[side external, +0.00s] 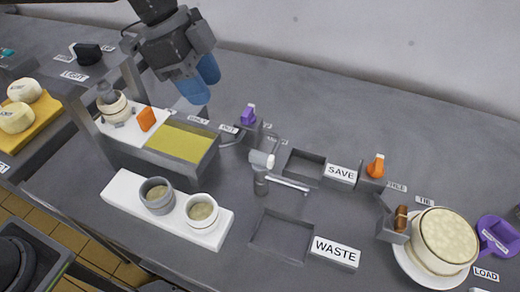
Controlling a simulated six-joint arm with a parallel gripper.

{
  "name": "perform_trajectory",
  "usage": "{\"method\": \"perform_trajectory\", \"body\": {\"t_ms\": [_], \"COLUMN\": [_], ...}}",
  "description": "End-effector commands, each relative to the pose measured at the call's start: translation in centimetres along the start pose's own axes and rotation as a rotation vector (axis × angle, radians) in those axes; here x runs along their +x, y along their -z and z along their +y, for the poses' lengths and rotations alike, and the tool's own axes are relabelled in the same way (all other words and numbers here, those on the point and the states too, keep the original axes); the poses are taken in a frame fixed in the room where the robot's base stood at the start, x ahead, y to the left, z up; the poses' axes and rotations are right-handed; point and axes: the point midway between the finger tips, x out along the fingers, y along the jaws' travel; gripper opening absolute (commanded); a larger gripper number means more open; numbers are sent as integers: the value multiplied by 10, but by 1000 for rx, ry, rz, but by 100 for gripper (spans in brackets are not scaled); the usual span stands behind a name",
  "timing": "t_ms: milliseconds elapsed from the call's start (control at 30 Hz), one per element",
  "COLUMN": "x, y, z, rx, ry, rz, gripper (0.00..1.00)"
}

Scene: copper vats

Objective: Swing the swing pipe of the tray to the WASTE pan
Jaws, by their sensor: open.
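The swing pipe (288,183) is a thin grey tube on a short post with a pale, white-ended head (262,160). It stands to the right of the tray (212,160), a grey trough holding yellow liquid. The tube points right, its free end lying between the SAVE pan (290,163) and the WASTE pan (254,240). Both pans are square and dark and look empty. My gripper (200,80), with blue fingers, is open above and behind the tray, up and left of the pipe, touching nothing that I can see.
A purple tap (248,115) stands between my gripper and the pipe. An orange tap (376,167) stands right of the SAVE label (341,173). Two cups sit on a white block (125,190) in front of the tray. A cheese wheel (446,240) is at right.

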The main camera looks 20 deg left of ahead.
Motion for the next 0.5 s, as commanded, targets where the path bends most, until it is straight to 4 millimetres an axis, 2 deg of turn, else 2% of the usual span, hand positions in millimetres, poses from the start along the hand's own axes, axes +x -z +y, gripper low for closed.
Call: {"method": "perform_trajectory", "body": {"t_ms": [33, 100, 200, 367, 500], "x": [12, 21, 30, 42, 65], "y": [11, 22, 30, 32, 31], "z": [-2, -3, -3, -2, 0], "rx": [55, 114, 162, 175, 174], "ry": [-26, -50, -68, -73, -74], "rz": [3, 11, 18, 20, 18], "gripper": [43, 43, 43, 43, 43]}}
